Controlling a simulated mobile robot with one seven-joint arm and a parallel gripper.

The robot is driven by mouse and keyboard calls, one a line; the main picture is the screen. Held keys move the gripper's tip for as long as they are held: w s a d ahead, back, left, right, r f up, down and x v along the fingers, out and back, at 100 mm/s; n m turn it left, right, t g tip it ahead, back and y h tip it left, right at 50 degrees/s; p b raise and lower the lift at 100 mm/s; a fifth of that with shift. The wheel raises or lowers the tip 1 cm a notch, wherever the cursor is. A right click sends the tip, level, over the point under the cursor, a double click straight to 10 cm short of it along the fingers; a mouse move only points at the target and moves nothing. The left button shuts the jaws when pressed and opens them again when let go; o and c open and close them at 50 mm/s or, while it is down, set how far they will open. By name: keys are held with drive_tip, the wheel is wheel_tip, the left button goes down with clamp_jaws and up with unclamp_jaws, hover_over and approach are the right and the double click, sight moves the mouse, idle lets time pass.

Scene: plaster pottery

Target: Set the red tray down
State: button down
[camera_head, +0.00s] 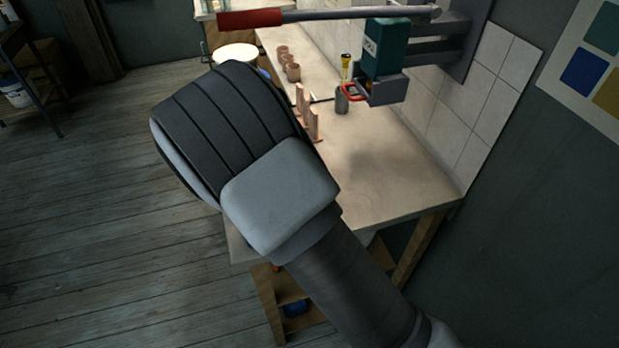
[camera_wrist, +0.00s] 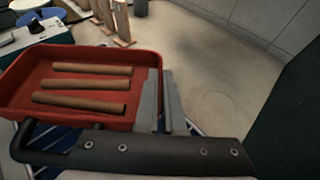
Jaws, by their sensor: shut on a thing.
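The red tray (camera_wrist: 133,62) is at the left of the wrist view, with three brown clay rolls (camera_wrist: 90,70) lying in it. My gripper (camera_wrist: 162,100) is shut on the tray's right wall, with its two grey fingers close together there. The tray looks roughly level. Whether its underside touches anything is hard to tell; blue bars (camera_wrist: 45,172) show below its near side. In the head view my arm hides the tray and the gripper.
The pale worktop (camera_head: 390,175) is bare at its near right part. Upright clay pieces (camera_head: 305,112), a grey cylinder (camera_head: 342,101) and clay cups (camera_head: 290,66) stand farther back. A teal wall-mounted device (camera_head: 385,48) with a red-handled lever (camera_head: 250,19) overhangs the worktop. A teal box (camera_wrist: 50,43) is beyond the tray.

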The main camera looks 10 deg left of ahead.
drive_tip(key=shift+f, duration=1.65)
drive_tip(key=shift+f, duration=0.1)
drive_tip(key=shift+f, duration=0.15)
drive_tip(key=c, duration=1)
unclamp_jaws()
drive_tip(key=shift+r, duration=0.25)
drive_tip(key=v, duration=1.2)
